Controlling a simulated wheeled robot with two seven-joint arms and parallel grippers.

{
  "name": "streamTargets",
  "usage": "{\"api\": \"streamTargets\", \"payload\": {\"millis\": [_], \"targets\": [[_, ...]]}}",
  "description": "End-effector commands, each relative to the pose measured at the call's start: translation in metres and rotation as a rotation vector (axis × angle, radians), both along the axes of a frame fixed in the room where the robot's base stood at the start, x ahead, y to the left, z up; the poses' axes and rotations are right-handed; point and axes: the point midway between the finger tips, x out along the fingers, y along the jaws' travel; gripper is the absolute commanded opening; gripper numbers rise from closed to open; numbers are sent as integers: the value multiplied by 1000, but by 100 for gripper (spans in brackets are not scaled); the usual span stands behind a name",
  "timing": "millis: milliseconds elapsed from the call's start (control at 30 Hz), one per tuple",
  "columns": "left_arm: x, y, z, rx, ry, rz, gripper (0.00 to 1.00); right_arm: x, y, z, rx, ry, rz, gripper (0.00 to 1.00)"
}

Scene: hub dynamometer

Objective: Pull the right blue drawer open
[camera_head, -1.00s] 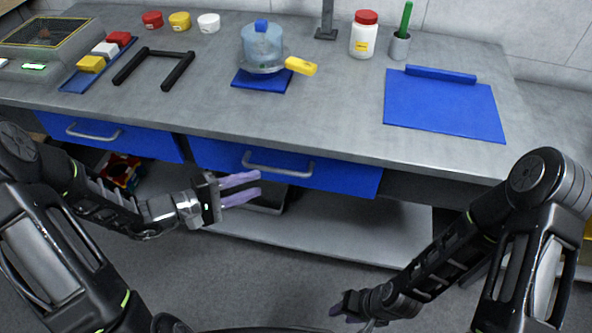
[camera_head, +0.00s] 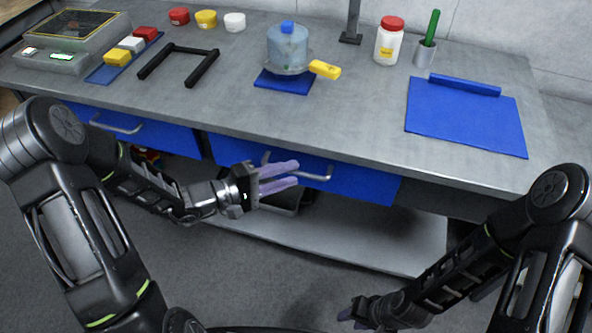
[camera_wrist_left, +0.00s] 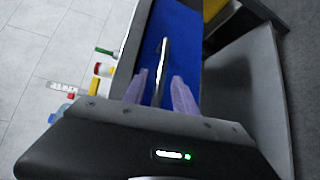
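The right blue drawer (camera_head: 365,187) is under the bench and looks shut, its front flush beside the left one. Its grey bar handle (camera_head: 318,177) is partly hidden behind my left gripper (camera_head: 293,173). That gripper is open, its two pale purple fingers apart and pointing at the handle. In the left wrist view, the handle (camera_wrist_left: 163,58) runs along the blue drawer front (camera_wrist_left: 187,45) and lines up with the gap between the fingers (camera_wrist_left: 158,92). I cannot tell whether they touch it. My right gripper (camera_head: 352,315) is low at the bottom, away from the drawer; its fingers are unclear.
The left blue drawer (camera_head: 150,133) is beside it. The grey bench top (camera_head: 360,130) carries a clear vessel (camera_head: 288,47) with a yellow handle, a white jar (camera_head: 389,42) and a blue mat (camera_head: 465,120). A lower shelf (camera_head: 370,245) lies below; the floor in front is free.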

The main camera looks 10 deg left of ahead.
Motion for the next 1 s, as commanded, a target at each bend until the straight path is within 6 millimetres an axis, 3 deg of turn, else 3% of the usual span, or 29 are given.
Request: {"api": "streamTargets", "payload": {"millis": [200, 500, 900, 1000], "targets": [[15, -18, -3, -1, 1, -1, 34, 0, 0, 1, 0, 0, 0, 36], [17, -20, -4, 0, 1, 0, 34, 0, 0, 1, 0, 0, 0, 36], [17, -20, -4, 0, 1, 0, 2, 0, 0, 1, 0, 0, 0, 36], [17, -20, -4, 0, 1, 0, 0, 0, 0, 1, 0, 0, 0, 36]]}}
